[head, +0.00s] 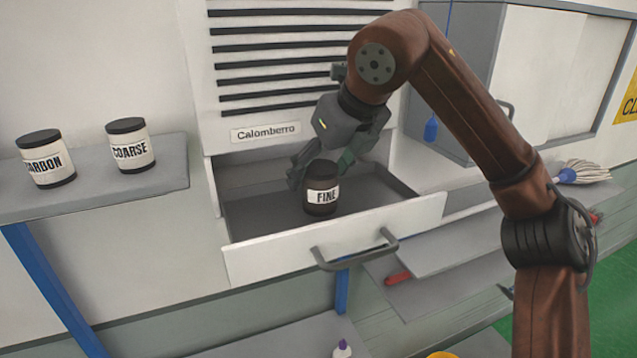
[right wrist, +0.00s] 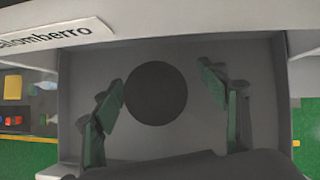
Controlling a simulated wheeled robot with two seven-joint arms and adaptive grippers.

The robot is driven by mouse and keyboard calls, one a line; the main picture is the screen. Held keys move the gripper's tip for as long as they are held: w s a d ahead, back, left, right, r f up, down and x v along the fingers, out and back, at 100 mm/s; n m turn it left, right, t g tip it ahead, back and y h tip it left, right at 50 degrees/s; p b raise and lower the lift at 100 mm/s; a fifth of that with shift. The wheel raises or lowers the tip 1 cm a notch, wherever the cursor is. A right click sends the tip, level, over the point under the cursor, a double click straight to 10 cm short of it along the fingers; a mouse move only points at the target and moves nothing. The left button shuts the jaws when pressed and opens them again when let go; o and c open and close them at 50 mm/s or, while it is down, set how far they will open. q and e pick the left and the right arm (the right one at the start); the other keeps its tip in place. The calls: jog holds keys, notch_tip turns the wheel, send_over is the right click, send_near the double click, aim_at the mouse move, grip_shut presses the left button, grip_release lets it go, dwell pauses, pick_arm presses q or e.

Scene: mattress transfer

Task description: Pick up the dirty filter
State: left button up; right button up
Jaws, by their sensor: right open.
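A dark canister labelled FINE (head: 321,188) stands upright in the open drawer (head: 262,205) under the Calomberro sign. In the right wrist view its round dark top (right wrist: 155,93) shows from above. My right gripper (head: 322,172) reaches down into the drawer. Its fingers (right wrist: 165,100) are open, one on each side of the canister. The left finger looks very close to it and the right finger stands apart; contact cannot be told. Two similar canisters, CARBON (head: 47,160) and COARSE (head: 131,147), stand on the left shelf. No label says dirty. My left gripper is not in view.
The drawer front (head: 340,240) has a grey handle (head: 355,252). The slatted panel (head: 300,55) rises behind the drawer. A grey shelf (head: 100,190) is at left. A mop head (head: 585,171) and red-handled tool (head: 397,278) lie at right. The drawer floor around the canister is clear.

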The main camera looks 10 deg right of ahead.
jog(key=p+x, duration=0.1)
jog(key=x, duration=0.2)
jog(key=shift+a+f+p, duration=0.15)
jog(key=shift+a+p, duration=0.1)
jog(key=shift+p, duration=0.05)
jog(key=shift+w+a+f, duration=0.1)
jog(key=shift+w+f, duration=0.05)
jog(key=shift+f, duration=0.15)
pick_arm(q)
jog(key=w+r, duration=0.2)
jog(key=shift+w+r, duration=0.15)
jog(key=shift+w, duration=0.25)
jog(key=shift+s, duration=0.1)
pick_arm(e)
jog(key=c, duration=0.6)
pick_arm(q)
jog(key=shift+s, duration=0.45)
pick_arm(e)
jog(key=c, duration=0.9)
